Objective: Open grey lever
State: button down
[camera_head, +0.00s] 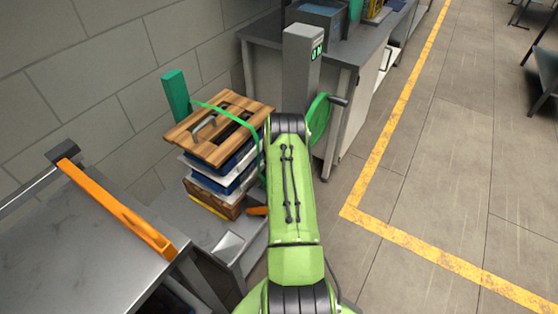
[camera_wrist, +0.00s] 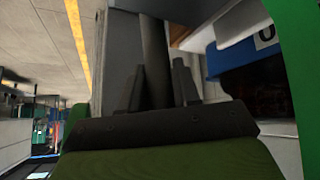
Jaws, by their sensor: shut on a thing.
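The grey lever (camera_wrist: 154,58) shows in the wrist view as a dark grey round bar. It runs down between the two fingers of my gripper (camera_wrist: 159,72). My gripper is shut on it, though the exact contact is dark and hard to see. In the head view my green arm reaches forward to the foot of a grey post (camera_head: 300,65) with a small green display. My arm hides the gripper and the lever there.
Left of my arm stands a strapped stack of trays with a wooden top (camera_head: 218,128). A metal table (camera_head: 90,245) with an orange bar (camera_head: 118,210) is at left.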

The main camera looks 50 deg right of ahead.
jog(key=shift+w+a+f, duration=0.1)
jog(key=shift+w, duration=0.1)
dwell(0.4)
jog(key=c, duration=0.9)
grip_release()
jog(key=shift+w+f, duration=0.1)
jog(key=p+v, duration=0.2)
jog(key=v, duration=1.3)
jog(key=shift+a+r, duration=0.2)
jog(key=shift+r, duration=0.25)
jog(key=shift+w, duration=0.1)
